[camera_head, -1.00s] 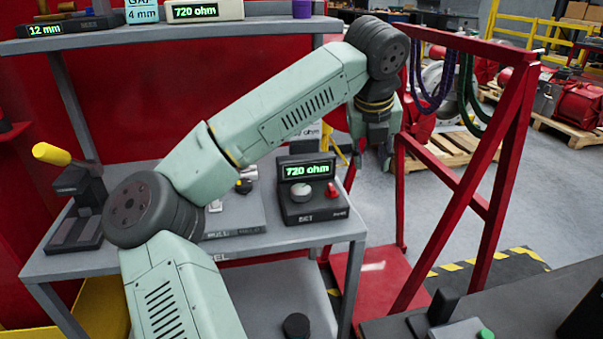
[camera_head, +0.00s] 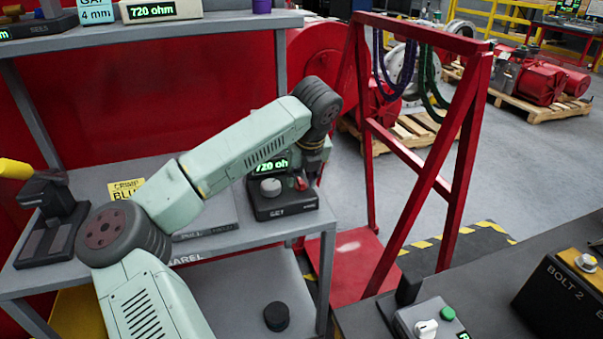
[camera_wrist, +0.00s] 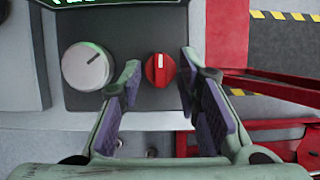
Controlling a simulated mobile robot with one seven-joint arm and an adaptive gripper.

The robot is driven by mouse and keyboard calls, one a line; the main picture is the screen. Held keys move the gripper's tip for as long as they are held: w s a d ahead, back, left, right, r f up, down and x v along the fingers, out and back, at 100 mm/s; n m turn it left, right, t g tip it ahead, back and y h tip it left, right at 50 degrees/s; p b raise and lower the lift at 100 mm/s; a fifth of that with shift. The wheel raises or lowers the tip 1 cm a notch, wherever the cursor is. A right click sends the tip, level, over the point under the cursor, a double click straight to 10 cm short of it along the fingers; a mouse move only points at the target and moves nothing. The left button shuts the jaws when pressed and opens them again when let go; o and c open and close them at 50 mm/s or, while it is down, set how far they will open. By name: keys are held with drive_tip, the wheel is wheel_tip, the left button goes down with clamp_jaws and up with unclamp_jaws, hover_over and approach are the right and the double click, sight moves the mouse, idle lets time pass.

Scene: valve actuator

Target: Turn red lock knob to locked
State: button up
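The red lock knob (camera_wrist: 160,70) is on the face of a dark box, with its white mark pointing up in the wrist view. It also shows in the head view (camera_head: 301,184), close to my gripper. A larger white knob (camera_wrist: 87,66) with a dark mark is left of it. The box (camera_head: 283,203) has a lit display reading 720 oh, its end covered by my arm. My gripper (camera_wrist: 158,82) is open, its fingers on either side of the red knob, with gaps on both sides. I cannot tell whether the fingertips are at knob height.
The box stands at the right end of a grey bench (camera_head: 190,255). A red frame (camera_head: 440,180) with hanging straps stands to the right. A yellow-handled device (camera_head: 45,215) is on the bench at left. A dark table (camera_head: 480,300) with controls is at lower right.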

drive_tip(key=shift+c, duration=0.6)
clamp_jaws()
